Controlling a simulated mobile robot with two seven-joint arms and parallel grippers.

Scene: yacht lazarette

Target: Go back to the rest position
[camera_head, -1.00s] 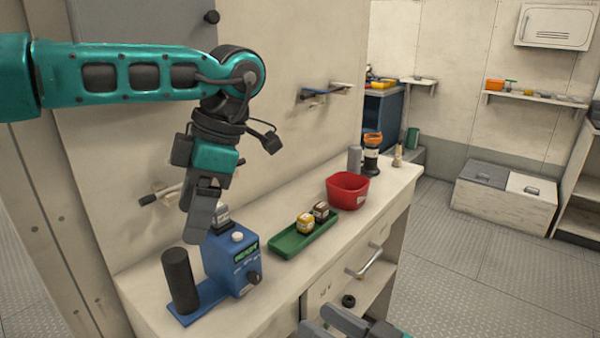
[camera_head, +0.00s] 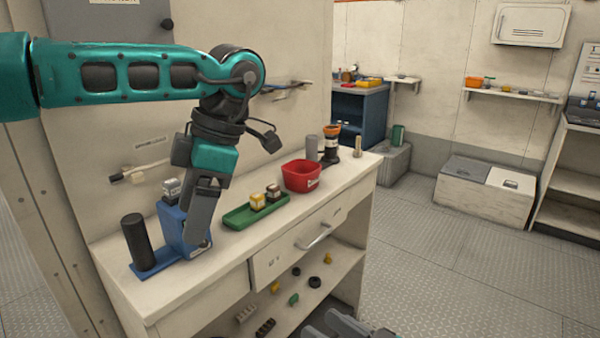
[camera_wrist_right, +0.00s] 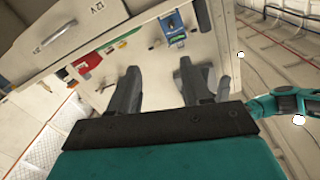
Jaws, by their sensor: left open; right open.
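My left gripper (camera_head: 203,212) hangs from the teal arm in the head view, fingers pointing down. It is open and empty, in front of the blue device (camera_head: 171,228) on the workbench (camera_head: 215,272), and hides part of that device. I cannot tell whether it touches it. My right gripper (camera_head: 345,325) shows only at the bottom edge of the head view, low in front of the bench. In the right wrist view my right gripper (camera_wrist_right: 157,88) is open, with nothing between its fingers.
On the bench stand a black cylinder (camera_head: 137,242), a green tray (camera_head: 238,217) with small jars, and a red bin (camera_head: 301,177). A drawer handle (camera_head: 314,238) sticks out in front. Small parts lie on the lower shelf. Open floor (camera_head: 430,270) lies to the right.

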